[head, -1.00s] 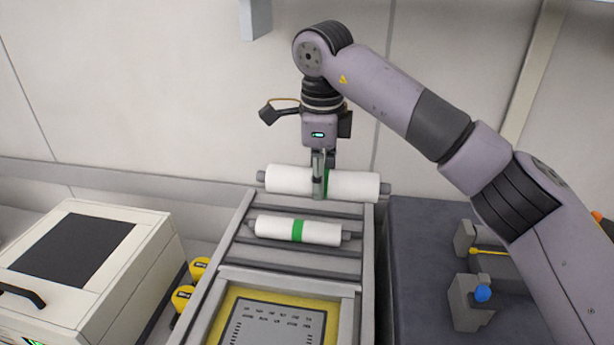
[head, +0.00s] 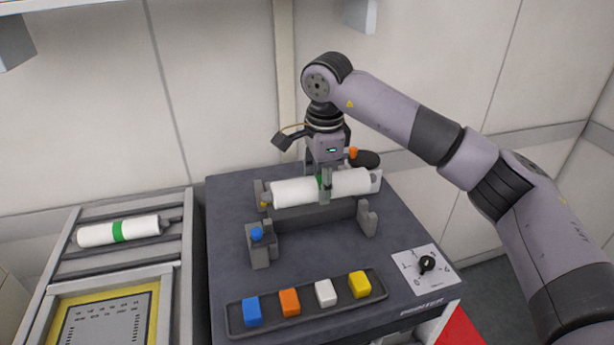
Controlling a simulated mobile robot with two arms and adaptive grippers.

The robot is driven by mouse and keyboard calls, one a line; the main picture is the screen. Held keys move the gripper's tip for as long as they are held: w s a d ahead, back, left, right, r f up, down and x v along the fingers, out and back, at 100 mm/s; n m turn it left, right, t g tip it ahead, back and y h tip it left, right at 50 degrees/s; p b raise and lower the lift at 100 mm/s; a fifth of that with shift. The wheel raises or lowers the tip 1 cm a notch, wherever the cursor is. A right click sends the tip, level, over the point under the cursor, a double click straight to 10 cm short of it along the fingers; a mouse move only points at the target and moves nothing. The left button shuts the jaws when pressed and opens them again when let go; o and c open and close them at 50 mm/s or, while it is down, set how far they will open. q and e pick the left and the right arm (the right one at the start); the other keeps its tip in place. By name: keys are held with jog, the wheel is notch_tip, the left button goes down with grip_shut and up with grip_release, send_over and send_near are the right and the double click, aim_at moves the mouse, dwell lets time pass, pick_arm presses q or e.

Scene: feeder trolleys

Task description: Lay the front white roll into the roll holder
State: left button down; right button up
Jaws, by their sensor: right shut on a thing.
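My right gripper (head: 324,190) points down and is shut on the middle of a white roll (head: 293,192) with a green band and grey end pins. The roll is level, slightly tilted in the picture, over the rear part of the roll holder. The holder has grey brackets; the front left bracket (head: 261,248) carries a blue knob and the front right bracket (head: 367,218) has a notched top. The roll partly hides the rear brackets, and I cannot tell whether it touches them. Another white roll (head: 95,236) with a green band lies on the slatted trolley at left. My left gripper is not in view.
The holder stands on a dark table (head: 228,215). In front of it is a tray (head: 236,325) with several coloured blocks. A dial plate (head: 413,262) sits at the right. A black round thing (head: 366,159) stands behind the roll. A wall rises behind.

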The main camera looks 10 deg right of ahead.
jog(key=shift+d, duration=0.2)
jog(key=shift+a+f+b, duration=0.2)
jog(key=shift+f+b, duration=0.15)
jog(key=shift+f, duration=0.6)
notch_tip(320, 180, down, 2)
jog(key=shift+d+f+b, duration=0.1)
jog(key=shift+f+b, duration=0.1)
jog(key=shift+b, duration=0.7)
jog(key=shift+f+b, duration=1.85)
jog(key=shift+f, duration=0.75)
jog(key=o, duration=1.3)
jog(key=shift+o, duration=0.2)
